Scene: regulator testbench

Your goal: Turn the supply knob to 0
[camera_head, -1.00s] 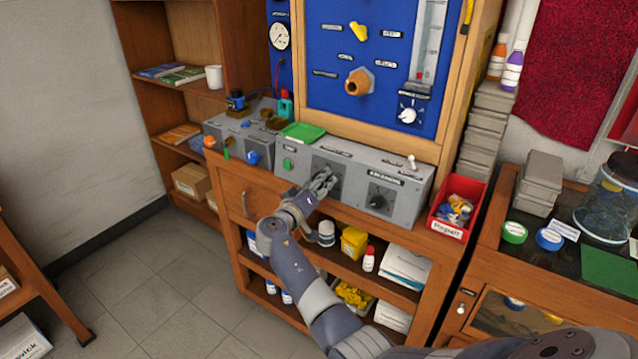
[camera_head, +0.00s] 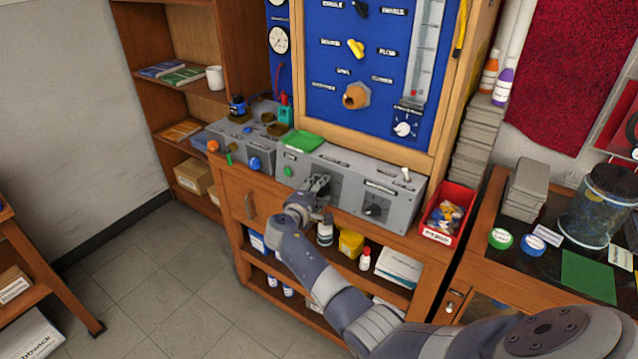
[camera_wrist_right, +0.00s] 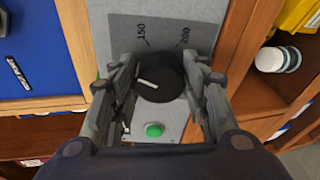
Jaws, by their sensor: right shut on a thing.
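A grey control box (camera_head: 406,209) stands on the wooden cabinet, below the blue panel. My right gripper (camera_head: 318,186) is at the left dial on its front face and hides that dial's knob in the head view. In the right wrist view, the round black knob (camera_wrist_right: 161,80) with a white pointer line sits between the fingers of my right gripper (camera_wrist_right: 160,88), which is shut on it. The numbers 150 and 200 are printed beside it on a dark grey plate (camera_wrist_right: 163,33). I cannot read the box labels well enough to confirm the knob's name. My left gripper is out of view.
A second black knob (camera_head: 374,210) is on the same box to the right. A green button (camera_head: 289,171) is on its left and also shows in the wrist view (camera_wrist_right: 154,130). A red bin (camera_head: 445,214) stands right of the box.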

